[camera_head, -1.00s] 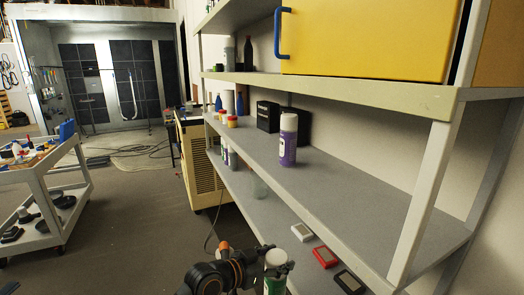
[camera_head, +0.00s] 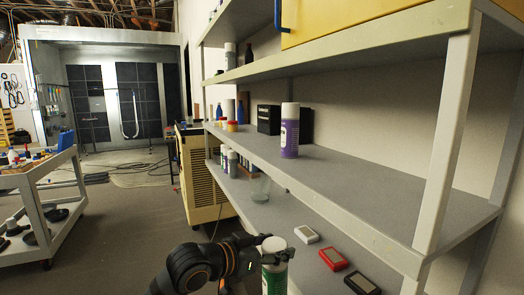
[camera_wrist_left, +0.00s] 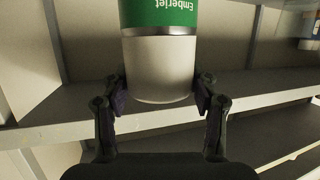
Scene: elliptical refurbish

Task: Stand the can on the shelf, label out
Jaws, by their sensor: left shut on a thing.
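A spray can with a white cap and green label (camera_head: 275,276) is at the bottom of the head view, in front of the shelf unit. My left gripper (camera_head: 268,246) is shut on it near the cap. In the left wrist view the can (camera_wrist_left: 160,65) is between both fingers of the gripper (camera_wrist_left: 160,98), with the white cap towards me and the green band reading "Emberjet", upside down in that picture. The shelf (camera_head: 370,185) at middle height is grey and has wide bare room. My right gripper is not in view.
A purple can with a white cap (camera_head: 289,140) stands on the middle shelf, with a black box (camera_head: 268,119) behind. Small white (camera_head: 306,235), red (camera_head: 332,258) and black (camera_head: 362,283) boxes lie on the lower shelf. A white shelf post (camera_head: 445,145) stands at right.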

